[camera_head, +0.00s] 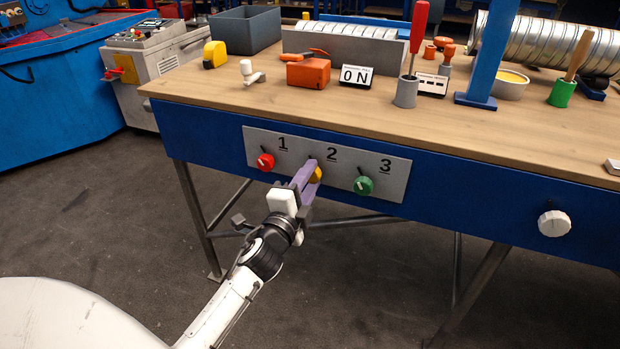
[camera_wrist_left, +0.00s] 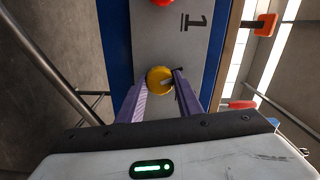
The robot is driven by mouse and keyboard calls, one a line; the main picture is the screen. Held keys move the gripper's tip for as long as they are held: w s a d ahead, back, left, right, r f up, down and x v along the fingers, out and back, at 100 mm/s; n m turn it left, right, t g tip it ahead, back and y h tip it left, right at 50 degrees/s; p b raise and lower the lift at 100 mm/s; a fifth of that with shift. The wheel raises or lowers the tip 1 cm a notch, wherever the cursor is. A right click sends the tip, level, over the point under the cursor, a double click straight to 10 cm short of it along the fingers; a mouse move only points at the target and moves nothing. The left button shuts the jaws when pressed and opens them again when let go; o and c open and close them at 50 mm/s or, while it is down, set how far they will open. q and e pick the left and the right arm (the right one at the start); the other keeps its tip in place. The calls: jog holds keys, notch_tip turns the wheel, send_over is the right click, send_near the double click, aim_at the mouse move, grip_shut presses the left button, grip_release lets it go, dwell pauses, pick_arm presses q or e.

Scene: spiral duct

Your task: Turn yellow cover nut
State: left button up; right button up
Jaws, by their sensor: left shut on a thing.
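The yellow cover nut (camera_head: 316,174) is the round knob under the number 2 on the grey panel (camera_head: 230,140) at the front of the workbench. It also shows in the left wrist view (camera_wrist_left: 158,79), between the two purple fingers. My left gripper (camera_head: 310,176) is at the panel, shut on the yellow cover nut, with one finger on each side of it. In the head view the fingers hide part of the nut. A small dark pointer shows just above the nut. My right gripper is not in view.
A red knob (camera_head: 265,162) under 1 and a green knob (camera_head: 363,185) under 3 flank the yellow nut closely. A white knob (camera_head: 554,223) is farther right on the blue bench front. Tools and an "ON" sign (camera_head: 356,76) stand on the wooden top (camera_head: 300,105).

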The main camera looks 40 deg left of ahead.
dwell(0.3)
pick_arm(q)
jog(key=o, duration=1)
jog(key=shift+o, duration=0.2)
jog(key=v, duration=1)
jog(key=shift+s, duration=0.2)
jog(key=s+d+f+n+g+h+p, duration=0.7)
jog(key=s+d+f+n, duration=0.4)
jog(key=s+d+f, duration=0.6)
jog(key=shift+s+g, duration=0.4)
jog(key=shift+g, duration=0.5)
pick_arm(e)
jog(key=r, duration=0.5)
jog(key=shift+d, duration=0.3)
